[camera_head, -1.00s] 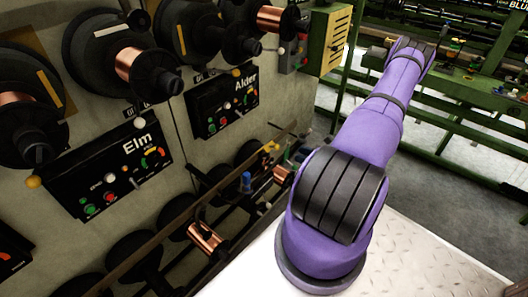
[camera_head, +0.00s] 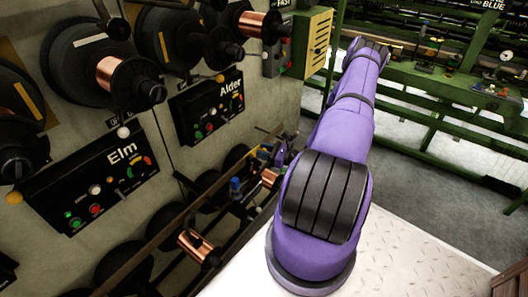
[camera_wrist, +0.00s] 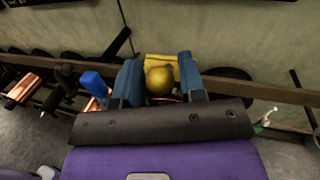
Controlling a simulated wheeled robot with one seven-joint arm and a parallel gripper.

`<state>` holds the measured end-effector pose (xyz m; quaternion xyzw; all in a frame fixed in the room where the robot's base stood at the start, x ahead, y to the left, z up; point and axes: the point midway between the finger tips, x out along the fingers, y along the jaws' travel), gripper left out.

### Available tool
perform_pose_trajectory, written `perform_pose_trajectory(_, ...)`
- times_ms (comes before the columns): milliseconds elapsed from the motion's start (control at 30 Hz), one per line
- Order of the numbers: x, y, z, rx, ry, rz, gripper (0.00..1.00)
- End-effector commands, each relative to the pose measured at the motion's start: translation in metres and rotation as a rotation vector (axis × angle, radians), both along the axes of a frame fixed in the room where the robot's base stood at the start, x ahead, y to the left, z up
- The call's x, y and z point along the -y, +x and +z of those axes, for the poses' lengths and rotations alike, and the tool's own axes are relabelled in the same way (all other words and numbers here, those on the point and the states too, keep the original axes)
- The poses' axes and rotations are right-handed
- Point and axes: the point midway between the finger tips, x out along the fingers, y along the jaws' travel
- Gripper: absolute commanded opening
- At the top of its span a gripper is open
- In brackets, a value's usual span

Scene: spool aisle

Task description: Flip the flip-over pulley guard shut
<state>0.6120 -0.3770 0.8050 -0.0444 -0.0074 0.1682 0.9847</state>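In the wrist view a yellow ball knob (camera_wrist: 159,80) sits between the two blue fingers of my gripper (camera_wrist: 160,84). A yellow plate (camera_wrist: 158,61) shows just behind the knob; it may be part of the pulley guard, but I cannot tell how far it is tilted. The fingers are apart, one on each side of the knob, with narrow gaps showing. My gripper's dark body hides what lies below the knob. In the head view my purple arm hides most of the gripper and the guard.
A blue-handled lever (camera_wrist: 92,80) stands left of my fingers, near copper spools (camera_wrist: 20,88). A long brown rail (camera_wrist: 270,93) runs behind. The Elm panel (camera_head: 100,180) and Alder panel (camera_head: 207,108) are on the wall. A green bench (camera_head: 440,85) stands at right.

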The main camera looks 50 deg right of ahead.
Motion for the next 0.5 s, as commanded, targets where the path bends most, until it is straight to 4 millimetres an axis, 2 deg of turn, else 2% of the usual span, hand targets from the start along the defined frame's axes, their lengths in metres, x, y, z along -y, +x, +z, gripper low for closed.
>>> perform_pose_trajectory(133, 0.0001, -0.0001, 0.0, 0.0, 0.0, 0.0, 0.37)
perform_pose_trajectory(300, 0.0003, -0.0002, 0.0, 0.0, 0.0, 0.0, 0.0)
perform_pose_trajectory(500, 0.0003, -0.0007, -0.0007, 0.005, 0.001, -0.001, 0.0)
